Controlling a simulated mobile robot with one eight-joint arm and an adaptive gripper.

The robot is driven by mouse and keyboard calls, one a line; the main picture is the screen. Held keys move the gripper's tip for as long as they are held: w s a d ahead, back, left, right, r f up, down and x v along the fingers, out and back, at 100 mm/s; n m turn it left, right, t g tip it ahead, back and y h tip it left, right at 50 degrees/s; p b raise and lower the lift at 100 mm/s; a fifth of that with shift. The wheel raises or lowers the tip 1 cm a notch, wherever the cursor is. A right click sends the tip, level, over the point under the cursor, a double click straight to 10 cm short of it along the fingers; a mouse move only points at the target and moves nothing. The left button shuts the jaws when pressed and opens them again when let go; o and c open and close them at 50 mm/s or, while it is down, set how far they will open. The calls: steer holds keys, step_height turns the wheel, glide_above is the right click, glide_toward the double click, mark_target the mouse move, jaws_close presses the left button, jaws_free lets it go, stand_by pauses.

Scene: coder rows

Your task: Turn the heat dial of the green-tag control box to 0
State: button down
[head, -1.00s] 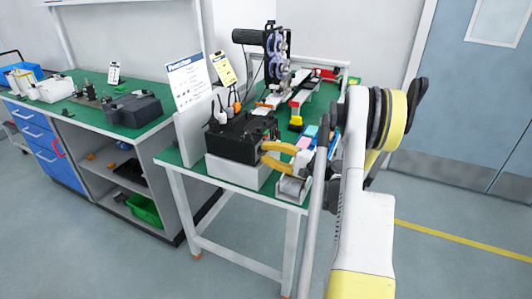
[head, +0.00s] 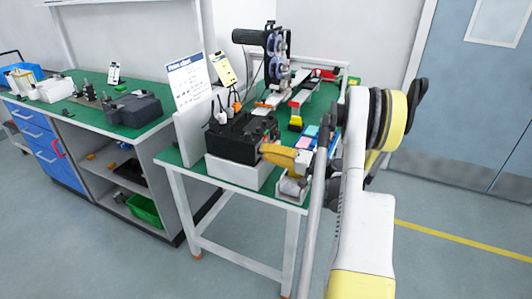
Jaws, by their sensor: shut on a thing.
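A black control box (head: 232,143) sits on a white base (head: 232,174) at the front of the green-topped table. I cannot make out a tag colour on it. My gripper (head: 263,150), with yellow-orange fingers, is at the right end of the box's front face. Its fingers are closed together there, on what appears to be the box's dial. The dial is hidden by the fingers, so its setting cannot be read. A second, dark grey box (head: 133,109) stands on the left bench, with a small green piece (head: 120,88) behind it.
A small metal-and-white holder (head: 291,187) stands under my gripper at the table's front corner. Reels on a stand (head: 279,48), coloured blocks and tools fill the table's back and right.

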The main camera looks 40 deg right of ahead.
stand_by(0.3)
steer(key=c, duration=1.2)
jaws_free()
steer(key=v, duration=1.2)
steer(key=shift+r, duration=0.1)
steer(key=shift+a, duration=0.1)
